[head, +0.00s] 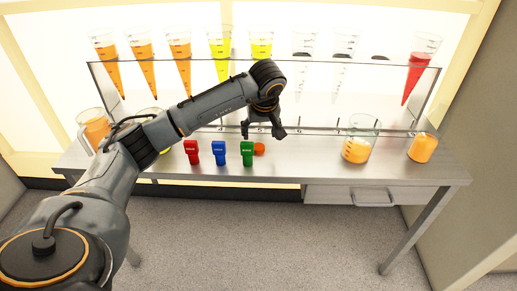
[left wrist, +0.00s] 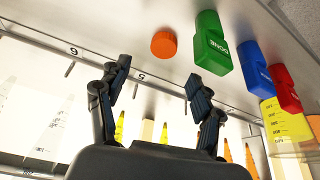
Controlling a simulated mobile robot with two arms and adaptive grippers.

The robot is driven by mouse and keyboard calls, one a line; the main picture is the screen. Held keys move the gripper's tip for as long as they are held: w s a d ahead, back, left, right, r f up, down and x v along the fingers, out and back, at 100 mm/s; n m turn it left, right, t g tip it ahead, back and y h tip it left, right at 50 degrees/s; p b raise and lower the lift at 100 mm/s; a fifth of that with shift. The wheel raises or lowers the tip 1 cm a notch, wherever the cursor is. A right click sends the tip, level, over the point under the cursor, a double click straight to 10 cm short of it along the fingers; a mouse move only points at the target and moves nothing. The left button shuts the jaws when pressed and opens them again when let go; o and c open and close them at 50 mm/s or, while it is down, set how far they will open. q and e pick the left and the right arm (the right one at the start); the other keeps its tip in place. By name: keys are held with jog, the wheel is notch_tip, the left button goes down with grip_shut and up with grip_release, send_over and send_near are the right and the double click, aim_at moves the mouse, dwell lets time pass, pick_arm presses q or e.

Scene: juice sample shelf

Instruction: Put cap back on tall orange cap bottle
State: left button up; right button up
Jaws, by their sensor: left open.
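A small round orange cap (head: 259,149) lies on the steel table, just right of the green block. It also shows in the left wrist view (left wrist: 163,44), apart from the fingers. My left gripper (head: 262,132) is open and empty, with its fingers spread near the cap in the head view. In the left wrist view its two fingers (left wrist: 158,88) stand wide apart with nothing between them. I cannot tell which vessel is the tall orange cap bottle; no vessel clearly shows an orange cap. My right gripper is not in view.
Red (head: 191,152), blue (head: 219,153) and green (head: 247,153) blocks stand left of the cap. A glass beaker (head: 360,140) and an orange-filled jar (head: 422,148) stand at right. Several conical tubes sit in the rack (head: 300,112) behind. The table between cap and beaker is clear.

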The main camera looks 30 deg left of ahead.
aim_at(258, 146)
pick_arm(q)
jog(key=shift+f, duration=0.25)
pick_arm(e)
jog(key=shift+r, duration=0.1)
pick_arm(q)
jog(key=shift+f, duration=0.1)
jog(key=x, duration=0.4)
jog(key=shift+s+f, duration=0.2)
jog(key=shift+f, duration=0.2)
jog(key=shift+w+f, duration=0.1)
jog(key=shift+f, duration=0.15)
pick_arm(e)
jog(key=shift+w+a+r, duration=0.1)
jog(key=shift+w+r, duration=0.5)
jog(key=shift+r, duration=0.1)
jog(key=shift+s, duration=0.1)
pick_arm(q)
jog(key=c, duration=0.8)
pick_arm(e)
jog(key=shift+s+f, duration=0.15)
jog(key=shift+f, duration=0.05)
